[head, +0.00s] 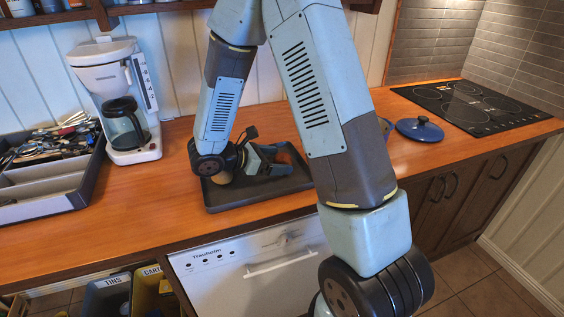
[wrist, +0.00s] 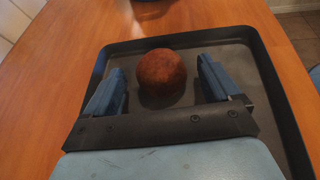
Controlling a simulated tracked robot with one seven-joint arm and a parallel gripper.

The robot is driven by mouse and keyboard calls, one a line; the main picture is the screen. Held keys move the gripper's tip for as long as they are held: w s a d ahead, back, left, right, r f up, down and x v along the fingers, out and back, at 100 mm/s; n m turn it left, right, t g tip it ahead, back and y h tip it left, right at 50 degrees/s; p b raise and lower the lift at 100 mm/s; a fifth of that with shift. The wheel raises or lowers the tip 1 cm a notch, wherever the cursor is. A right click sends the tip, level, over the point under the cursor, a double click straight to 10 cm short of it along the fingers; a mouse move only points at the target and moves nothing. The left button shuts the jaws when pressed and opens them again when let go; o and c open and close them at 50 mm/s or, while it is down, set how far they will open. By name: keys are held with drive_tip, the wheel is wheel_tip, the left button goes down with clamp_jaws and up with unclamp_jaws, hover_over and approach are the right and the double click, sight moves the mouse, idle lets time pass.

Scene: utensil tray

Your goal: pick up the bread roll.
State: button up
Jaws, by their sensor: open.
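The bread roll (wrist: 161,74) is round and dark brown in the wrist view. It sits on the black tray (wrist: 262,75), toward its far left part. My gripper (wrist: 163,86) is open, with one blue finger on each side of the roll's near part. A gap shows between the roll and each finger, and nothing is held. In the head view my gripper (head: 268,163) is low over the tray (head: 255,202), and the arm and fingers hide most of what lies there. I cannot make out the roll clearly in that view.
A coffee maker (head: 120,98) and a utensil tray (head: 50,205) stand left on the wooden counter (head: 140,208). A blue lid (head: 419,129) and a cooktop (head: 472,106) are on the right. The tray has a raised rim. Counter left of it is clear.

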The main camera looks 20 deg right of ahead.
drive_tip(key=shift+d+f, duration=0.2)
drive_tip(key=shift+d, duration=0.3)
drive_tip(key=shift+c, duration=0.5)
drive_tip(key=c, duration=1)
